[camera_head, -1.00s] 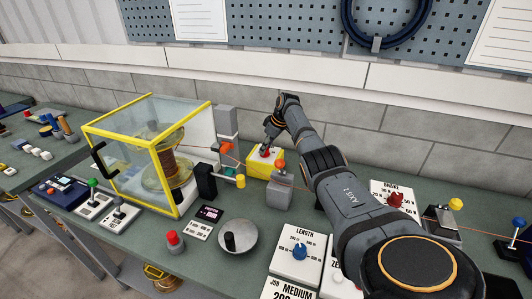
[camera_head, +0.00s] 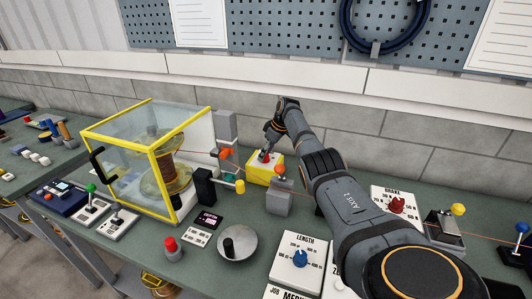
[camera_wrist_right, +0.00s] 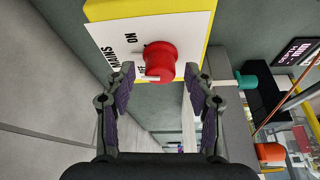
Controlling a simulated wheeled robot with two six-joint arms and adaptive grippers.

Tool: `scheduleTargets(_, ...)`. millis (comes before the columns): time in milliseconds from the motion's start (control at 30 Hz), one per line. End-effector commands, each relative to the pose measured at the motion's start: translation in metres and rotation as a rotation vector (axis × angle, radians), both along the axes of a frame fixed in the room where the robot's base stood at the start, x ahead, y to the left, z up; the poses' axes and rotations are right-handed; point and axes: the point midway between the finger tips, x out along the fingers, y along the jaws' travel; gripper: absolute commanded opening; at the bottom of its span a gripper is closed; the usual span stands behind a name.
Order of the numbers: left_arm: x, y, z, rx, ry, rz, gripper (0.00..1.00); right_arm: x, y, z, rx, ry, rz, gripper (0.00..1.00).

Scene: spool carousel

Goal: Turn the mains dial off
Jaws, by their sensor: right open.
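The mains dial (camera_wrist_right: 160,61) is a red knob on a white plate lettered MAINS and ON. The plate is on a yellow box (camera_head: 259,173) at the back of the bench, by the wall. My right gripper (camera_wrist_right: 160,78) is open, its fingertips to either side of the dial in the right wrist view, with gaps showing. I cannot tell how deep the fingers reach around the knob. Other lettering beside the knob is partly hidden, and I cannot tell the dial's setting. In the head view my right gripper (camera_head: 267,152) largely covers the dial. My left gripper is out of view.
A grey block with an orange knob (camera_head: 279,171) stands just in front of the yellow box. A yellow-framed clear enclosure (camera_head: 152,151) with a spool is to the left. A thin orange line runs right across the bench. The wall (camera_head: 343,150) is close behind.

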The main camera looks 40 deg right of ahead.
Motion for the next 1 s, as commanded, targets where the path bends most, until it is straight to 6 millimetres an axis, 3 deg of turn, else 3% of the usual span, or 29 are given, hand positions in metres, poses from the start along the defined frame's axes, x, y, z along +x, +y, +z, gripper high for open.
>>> scheduleTargets(133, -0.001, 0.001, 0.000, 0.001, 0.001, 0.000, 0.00, -0.001, -0.001, 0.003, -0.001, 0.000, 0.000, 0.54)
scheduleTargets(267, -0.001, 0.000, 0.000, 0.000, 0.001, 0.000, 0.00, -0.007, -0.004, 0.019, -0.003, -0.001, 0.000, 0.54)
scheduleTargets(500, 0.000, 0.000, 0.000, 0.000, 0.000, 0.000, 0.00, -0.029, -0.011, 0.074, -0.002, -0.003, 0.000, 0.54)
scheduleTargets(700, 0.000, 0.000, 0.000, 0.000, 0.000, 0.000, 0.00, -0.040, -0.015, 0.104, -0.001, -0.001, 0.000, 0.54)
scheduleTargets(1000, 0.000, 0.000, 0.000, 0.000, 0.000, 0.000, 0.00, -0.043, -0.016, 0.111, 0.000, 0.000, -0.001, 0.54)
